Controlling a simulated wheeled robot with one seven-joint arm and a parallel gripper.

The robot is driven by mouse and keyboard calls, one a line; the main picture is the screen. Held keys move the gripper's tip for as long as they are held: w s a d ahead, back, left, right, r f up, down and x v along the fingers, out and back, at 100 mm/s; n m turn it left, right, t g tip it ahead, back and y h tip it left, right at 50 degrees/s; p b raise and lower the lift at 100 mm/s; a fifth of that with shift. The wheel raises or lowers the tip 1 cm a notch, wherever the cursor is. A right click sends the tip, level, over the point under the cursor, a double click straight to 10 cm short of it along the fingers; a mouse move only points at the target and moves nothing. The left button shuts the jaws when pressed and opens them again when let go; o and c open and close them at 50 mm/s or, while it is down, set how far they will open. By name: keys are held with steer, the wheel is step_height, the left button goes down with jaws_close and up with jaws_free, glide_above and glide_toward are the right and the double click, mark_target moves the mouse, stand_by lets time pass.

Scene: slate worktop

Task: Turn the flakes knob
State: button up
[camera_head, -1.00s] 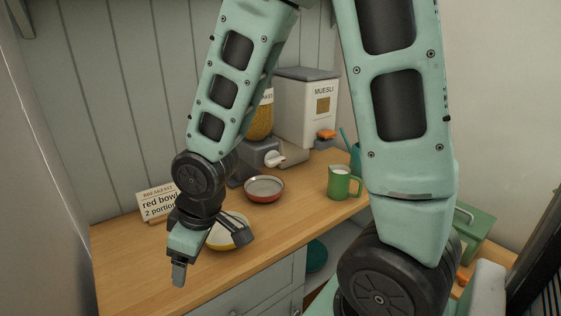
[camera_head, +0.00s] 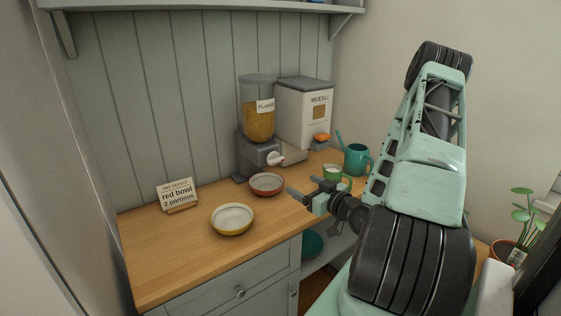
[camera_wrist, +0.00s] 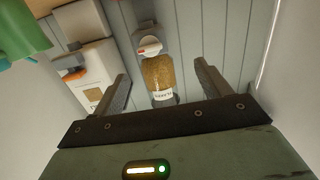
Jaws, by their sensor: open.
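The flakes dispenser (camera_head: 259,122) stands at the back of the worktop, a clear cylinder of yellow flakes on a grey base. Its white and red knob (camera_head: 275,158) faces front. The knob also shows in the wrist view (camera_wrist: 149,46), upside down, above the flakes cylinder. The red bowl (camera_head: 266,184) sits on the worktop below the knob. My gripper (camera_head: 299,199) is open and empty, in front and to the right of the red bowl, apart from the knob. In the wrist view its two fingers (camera_wrist: 160,85) stand wide apart with the dispenser visible between them.
The muesli dispenser (camera_head: 304,110) with an orange lever stands right of the flakes. A green mug (camera_head: 333,173) and a teal watering can (camera_head: 356,160) are close behind my gripper. A yellow bowl (camera_head: 231,219) and a sign (camera_head: 177,194) reading "red bowl 2 portions" are left.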

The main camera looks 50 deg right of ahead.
steer(key=s+d+h, duration=0.1)
steer(key=s, duration=0.1)
steer(key=m+b, duration=0.1)
steer(key=b, duration=0.2)
glide_toward(278, 160)
steer(key=x, duration=0.8)
steer(key=shift+w+d, duration=0.1)
steer(key=shift+w, duration=0.05)
steer(key=shift+w+d, duration=0.1)
steer(key=shift+w, duration=0.45)
steer(key=c, duration=1)
